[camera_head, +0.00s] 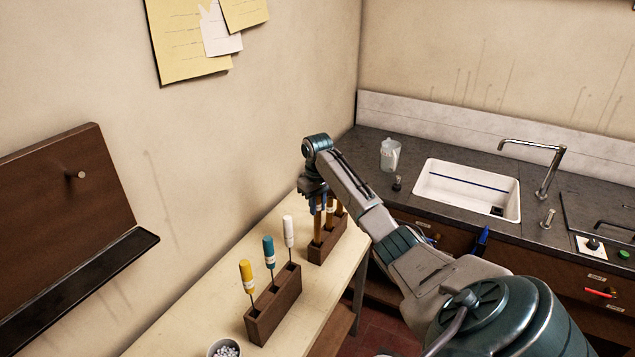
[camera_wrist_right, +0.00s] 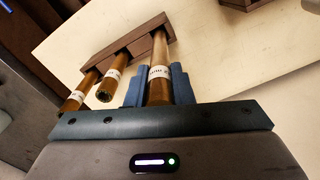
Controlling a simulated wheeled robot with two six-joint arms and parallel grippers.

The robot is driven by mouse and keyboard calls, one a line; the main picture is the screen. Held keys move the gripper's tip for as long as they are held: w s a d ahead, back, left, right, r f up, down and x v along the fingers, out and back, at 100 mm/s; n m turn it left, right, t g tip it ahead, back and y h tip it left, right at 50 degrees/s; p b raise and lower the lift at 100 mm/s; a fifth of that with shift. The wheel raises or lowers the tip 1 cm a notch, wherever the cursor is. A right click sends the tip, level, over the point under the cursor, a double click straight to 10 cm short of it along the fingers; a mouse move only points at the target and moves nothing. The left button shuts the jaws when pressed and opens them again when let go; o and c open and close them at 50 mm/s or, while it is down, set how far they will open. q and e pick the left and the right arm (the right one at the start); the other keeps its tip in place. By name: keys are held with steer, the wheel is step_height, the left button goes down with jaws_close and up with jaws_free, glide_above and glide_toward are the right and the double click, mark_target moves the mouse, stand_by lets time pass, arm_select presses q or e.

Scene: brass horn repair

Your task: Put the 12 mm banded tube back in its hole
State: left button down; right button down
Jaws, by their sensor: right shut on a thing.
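My right gripper (camera_head: 318,197) is over the far wooden block (camera_head: 328,246) on the bench. It is shut on a brass tube with a white printed band (camera_wrist_right: 158,72), held between its blue fingers in the right wrist view. The print on the band is too small to read surely. The held tube's far end meets the wooden block (camera_wrist_right: 125,47) at one end of its row; I cannot tell how deep it sits. Two other banded brass tubes (camera_wrist_right: 113,76) (camera_wrist_right: 82,88) stand in the same block beside it. My left gripper is not in view.
A nearer wooden block (camera_head: 273,306) holds yellow, teal and white-handled tools. A bowl of white beads (camera_head: 225,349) stands at the bench's front. A wall with a dark shelf (camera_head: 80,280) is on the left; a sink (camera_head: 467,188) is at the right.

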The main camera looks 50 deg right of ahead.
steer(key=shift+f+b, duration=0.7)
steer(key=shift+f, duration=2.7)
steer(key=c, duration=1.2)
jaws_free()
steer(key=shift+r, duration=0.15)
steer(key=shift+r+b, duration=0.3)
steer(key=shift+r, duration=0.05)
step_height(320, 180, up, 10)
steer(key=b, duration=0.2)
glide_above(318, 219)
steer(key=shift+w+d, duration=0.35)
steer(key=shift+w, duration=0.05)
steer(key=shift+f, duration=0.1)
